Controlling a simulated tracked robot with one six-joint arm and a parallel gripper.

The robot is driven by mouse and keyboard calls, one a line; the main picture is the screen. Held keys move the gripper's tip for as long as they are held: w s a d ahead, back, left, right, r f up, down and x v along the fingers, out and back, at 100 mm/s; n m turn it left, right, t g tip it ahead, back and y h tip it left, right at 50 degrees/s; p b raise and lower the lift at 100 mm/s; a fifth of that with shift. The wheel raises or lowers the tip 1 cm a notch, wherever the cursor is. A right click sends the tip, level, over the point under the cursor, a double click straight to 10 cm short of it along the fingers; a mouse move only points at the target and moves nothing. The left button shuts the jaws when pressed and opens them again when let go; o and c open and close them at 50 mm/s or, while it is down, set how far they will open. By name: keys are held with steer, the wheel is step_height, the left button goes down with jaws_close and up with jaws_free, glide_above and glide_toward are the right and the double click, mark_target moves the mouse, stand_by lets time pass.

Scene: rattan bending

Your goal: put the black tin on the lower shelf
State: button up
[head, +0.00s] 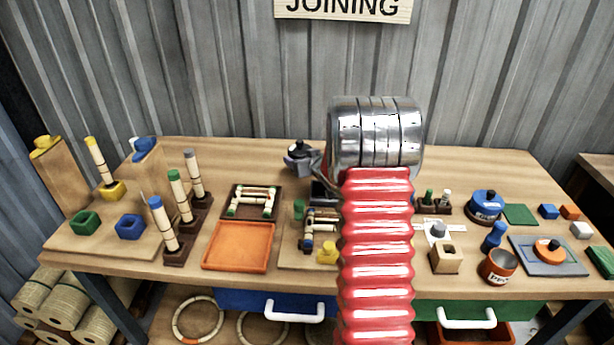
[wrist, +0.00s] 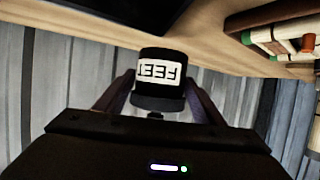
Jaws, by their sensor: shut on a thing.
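The black tin (wrist: 158,102) is between the two fingers of my gripper (wrist: 159,88) in the wrist view. It has a white label reading FEET, which appears upside down in that view. My gripper is shut on the tin, with a finger on each side. A lower shelf (head: 164,304) shows under the bench at left; my arm hides part of the area below the bench.
The bench top (head: 480,160) is crowded: an orange tray (head: 240,246), posts at left, a blue round tin (head: 486,207), an orange cup (head: 498,266). Rattan rings (head: 198,320) lie on the lower shelf. Blue (head: 255,302) and green (head: 510,312) drawers hang above it.

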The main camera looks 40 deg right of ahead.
steer(key=shift+f, duration=0.9)
steer(key=shift+f, duration=0.1)
steer(key=shift+f, duration=1.75)
steer(key=o, duration=1.1)
steer(key=shift+f, duration=0.1)
steer(key=shift+v, duration=6)
